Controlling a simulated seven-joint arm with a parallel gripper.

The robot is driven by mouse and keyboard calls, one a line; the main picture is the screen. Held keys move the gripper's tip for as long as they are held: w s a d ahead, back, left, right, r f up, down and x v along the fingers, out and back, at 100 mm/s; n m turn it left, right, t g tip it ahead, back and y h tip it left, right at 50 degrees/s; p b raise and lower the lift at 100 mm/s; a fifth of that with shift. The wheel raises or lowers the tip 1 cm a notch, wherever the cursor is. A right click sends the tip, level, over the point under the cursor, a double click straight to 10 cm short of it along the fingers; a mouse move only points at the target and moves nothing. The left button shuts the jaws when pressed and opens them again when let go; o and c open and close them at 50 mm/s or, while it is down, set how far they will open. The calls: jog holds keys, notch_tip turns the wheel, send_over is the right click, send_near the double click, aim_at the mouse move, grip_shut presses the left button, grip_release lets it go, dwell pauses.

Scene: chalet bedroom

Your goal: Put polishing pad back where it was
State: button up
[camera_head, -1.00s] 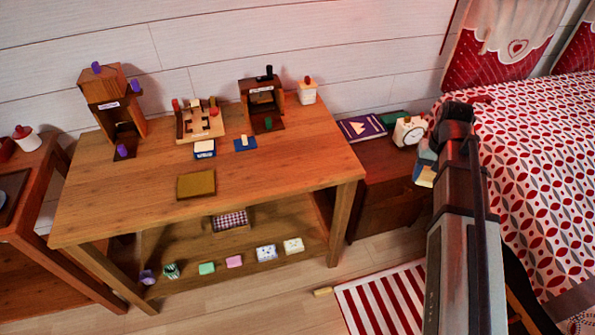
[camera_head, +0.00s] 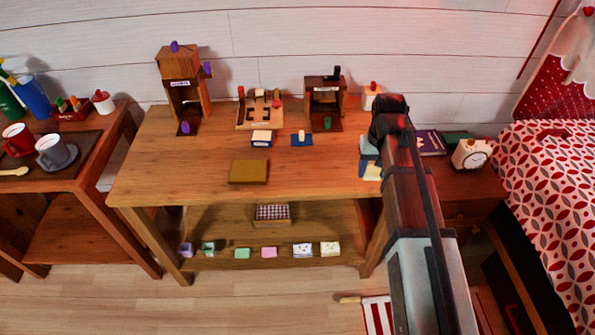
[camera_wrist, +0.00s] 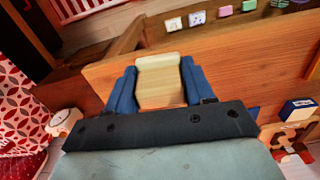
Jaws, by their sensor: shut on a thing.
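My gripper (camera_wrist: 158,80) has blue fingers, shut on a pale tan block with a cream edge, which I take to be the polishing pad (camera_wrist: 160,88). In the head view, my gripper (camera_head: 369,160) is at the right end of the wooden table (camera_head: 215,180), and a pale yellow bit of the pad (camera_head: 373,172) shows below the fingers. My arm hides part of that table end. In the wrist view, the pad is over the tabletop near its edge; I cannot tell how high.
An olive-yellow flat block (camera_head: 249,171), a blue-and-white box (camera_head: 262,138) and a blue piece with a cream top (camera_head: 301,139) lie on the table. Wooden toy houses (camera_head: 182,92) stand behind. A clock (camera_head: 472,154) stands right. The front middle of the tabletop is mostly clear.

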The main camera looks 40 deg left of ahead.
jog(key=s+a+n, duration=0.1)
jog(key=s+a, duration=0.3)
jog(key=a, duration=0.5)
jog(key=s+a+n, duration=0.2)
jog(key=s+a, duration=0.3)
jog(key=a, duration=0.3)
jog(key=m, duration=0.2)
send_over(297, 172)
jog(key=shift+f, duration=4.55)
jog(key=shift+f, duration=0.2)
jog(key=o, duration=1)
notch_tip(297, 172, up, 12)
jog(key=shift+r, duration=0.2)
